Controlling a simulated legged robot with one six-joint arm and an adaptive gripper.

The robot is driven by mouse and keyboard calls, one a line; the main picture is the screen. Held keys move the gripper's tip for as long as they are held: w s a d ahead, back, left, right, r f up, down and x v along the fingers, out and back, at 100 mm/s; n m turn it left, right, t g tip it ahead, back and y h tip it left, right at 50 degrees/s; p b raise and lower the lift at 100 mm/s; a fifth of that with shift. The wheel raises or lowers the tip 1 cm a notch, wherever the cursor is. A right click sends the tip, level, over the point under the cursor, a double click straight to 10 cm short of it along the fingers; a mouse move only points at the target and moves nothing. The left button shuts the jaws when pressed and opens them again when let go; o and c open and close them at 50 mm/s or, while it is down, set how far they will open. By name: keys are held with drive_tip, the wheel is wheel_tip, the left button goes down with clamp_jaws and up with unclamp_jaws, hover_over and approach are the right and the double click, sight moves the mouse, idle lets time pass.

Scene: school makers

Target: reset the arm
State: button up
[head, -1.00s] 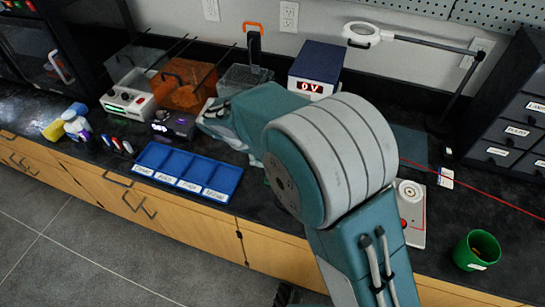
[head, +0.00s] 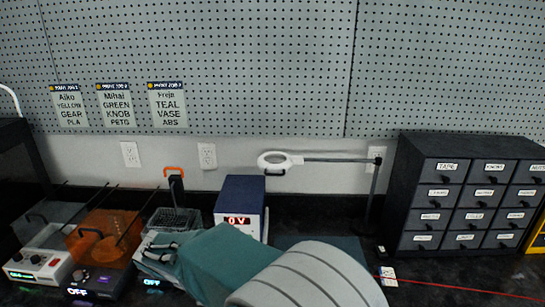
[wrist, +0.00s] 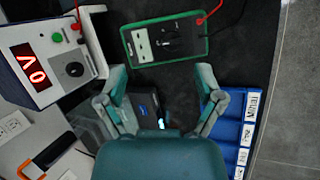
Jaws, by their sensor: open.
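My gripper (wrist: 162,85) is open, with its two teal fingers spread apart in the wrist view. Nothing is held between them. Below and between the fingers is a small dark device (wrist: 148,104) on the black bench. In the head view my teal and grey arm (head: 225,262) fills the bottom middle and reaches left over the bench.
A power supply (head: 240,204) reading 0 V stands behind the arm; it also shows left in the wrist view (wrist: 85,45). A magnifier lamp (head: 278,161) and drawer cabinet (head: 407,190) stand right.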

drive_tip(key=s+d+r+m+y, duration=0.1)
drive_tip(key=s+d+r+m, duration=0.2)
drive_tip(key=d, duration=0.4)
drive_tip(key=d+r+m+y, duration=0.1)
drive_tip(key=d+r+m, duration=0.1)
drive_tip(key=d+r, duration=0.3)
drive_tip(key=s+d+r+m, duration=0.2)
drive_tip(key=d+r+m, duration=0.1)
drive_tip(key=d, duration=0.5)
drive_tip(key=s+d+r+m+t+y, duration=0.1)
drive_tip(key=s+d+m+y, duration=0.1)
drive_tip(key=s+d+m, duration=0.5)
drive_tip(key=s+d, duration=0.4)
drive_tip(key=s, duration=0.1)
drive_tip(key=shift+s+d+t, duration=0.15)
drive_tip(key=shift+s+t, duration=0.15)
drive_tip(key=shift+s, duration=0.1)
